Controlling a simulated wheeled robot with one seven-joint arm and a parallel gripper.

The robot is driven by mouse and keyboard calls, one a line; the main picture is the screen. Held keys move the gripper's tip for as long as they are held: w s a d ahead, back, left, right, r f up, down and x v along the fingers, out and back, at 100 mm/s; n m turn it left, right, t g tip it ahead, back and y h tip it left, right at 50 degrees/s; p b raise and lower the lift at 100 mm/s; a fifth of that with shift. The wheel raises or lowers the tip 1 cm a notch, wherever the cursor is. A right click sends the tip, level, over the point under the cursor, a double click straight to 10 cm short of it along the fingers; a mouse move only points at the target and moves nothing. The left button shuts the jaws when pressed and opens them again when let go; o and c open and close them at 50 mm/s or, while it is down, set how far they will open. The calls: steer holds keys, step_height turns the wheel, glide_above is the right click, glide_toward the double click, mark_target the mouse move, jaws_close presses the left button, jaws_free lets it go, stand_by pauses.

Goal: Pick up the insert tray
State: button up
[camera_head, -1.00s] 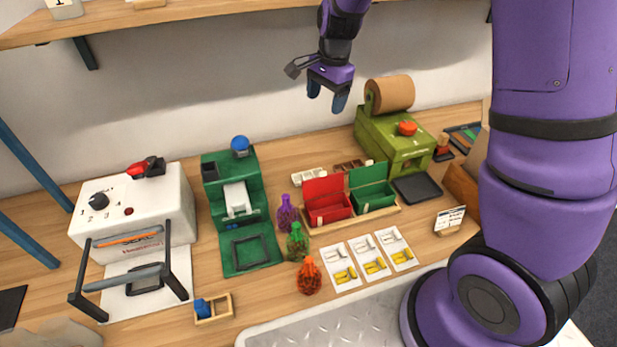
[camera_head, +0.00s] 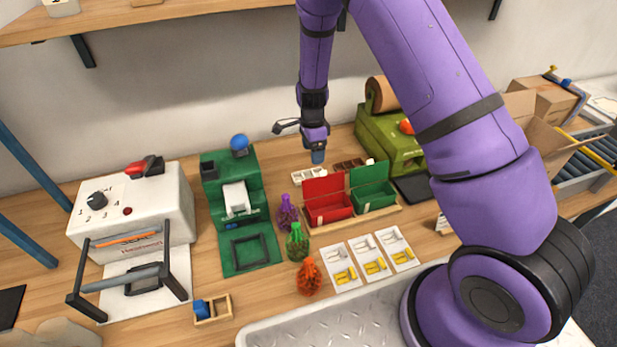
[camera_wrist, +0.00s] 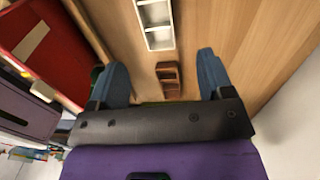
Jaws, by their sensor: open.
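Two small compartmented trays lie on the wooden table behind the red and green boxes: a white tray (camera_head: 307,175) and a brown tray (camera_head: 350,165). I cannot tell which is the insert tray. My gripper (camera_head: 318,158) hangs pointing down above them, near the white one. In the wrist view, my gripper (camera_wrist: 161,62) is open with blue fingers apart and nothing between them. The brown tray (camera_wrist: 168,76) shows between the fingers, below them; the white tray (camera_wrist: 155,22) lies just beyond, cut by the top edge.
The open red box (camera_head: 328,208) and green box (camera_head: 373,196) with raised lids stand just in front of the trays. The green press (camera_head: 243,190) is to the left, the olive machine (camera_head: 385,138) to the right. The wall is behind.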

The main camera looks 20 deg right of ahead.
mark_target(312, 171)
steer(key=f, duration=0.5)
steer(key=s+f, duration=0.1)
steer(key=f, duration=0.2)
steer(key=shift+a, duration=0.25)
steer(key=c, duration=1)
